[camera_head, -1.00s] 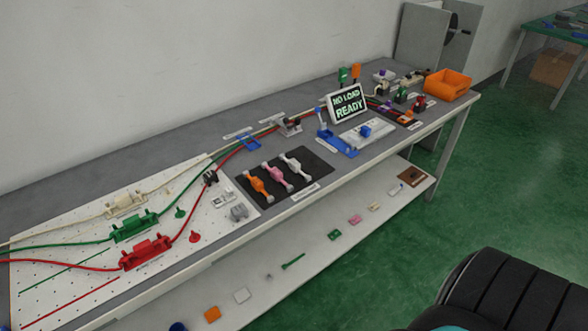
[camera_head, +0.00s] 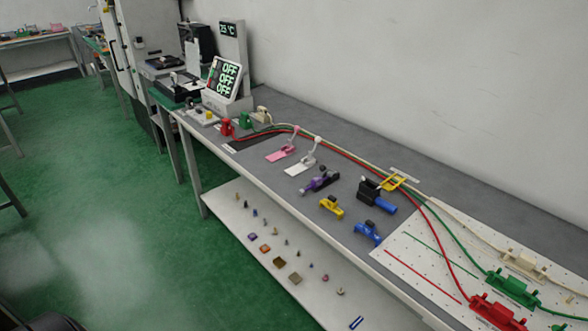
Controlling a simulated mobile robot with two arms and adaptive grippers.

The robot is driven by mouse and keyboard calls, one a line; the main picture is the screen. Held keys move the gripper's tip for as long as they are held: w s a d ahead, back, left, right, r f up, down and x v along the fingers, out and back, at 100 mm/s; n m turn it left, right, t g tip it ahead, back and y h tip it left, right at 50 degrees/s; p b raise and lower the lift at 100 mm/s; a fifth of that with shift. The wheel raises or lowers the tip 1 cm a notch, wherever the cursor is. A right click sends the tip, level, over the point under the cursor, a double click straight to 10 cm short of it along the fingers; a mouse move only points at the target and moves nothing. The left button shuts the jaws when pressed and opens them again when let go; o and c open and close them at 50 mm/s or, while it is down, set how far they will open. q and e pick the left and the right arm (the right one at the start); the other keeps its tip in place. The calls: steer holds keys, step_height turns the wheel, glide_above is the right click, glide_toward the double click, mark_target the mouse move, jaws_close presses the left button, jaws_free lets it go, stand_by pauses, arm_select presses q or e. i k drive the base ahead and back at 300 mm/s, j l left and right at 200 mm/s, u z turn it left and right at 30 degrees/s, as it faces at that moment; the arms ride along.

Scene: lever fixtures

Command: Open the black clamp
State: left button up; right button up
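A black block-like fixture (camera_head: 371,189) with a blue cylinder at its lower right sits on the bench, left of a yellow cable bracket. It may be a black clamp, but I cannot tell for sure or see whether it is open. A purple and black lever fixture (camera_head: 320,182) lies to its left. Neither of my grippers shows in this view.
The grey bench (camera_head: 300,93) runs along the wall, with cables across it. Yellow (camera_head: 331,207) and blue (camera_head: 368,233) fixtures sit near its front edge. A perforated white board (camera_head: 405,262) is at right. Green floor (camera_head: 110,215) is free at left.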

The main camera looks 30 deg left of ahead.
mark_target(322, 167)
steer(key=u, duration=0.75)
steer(key=k+l+u, duration=0.15)
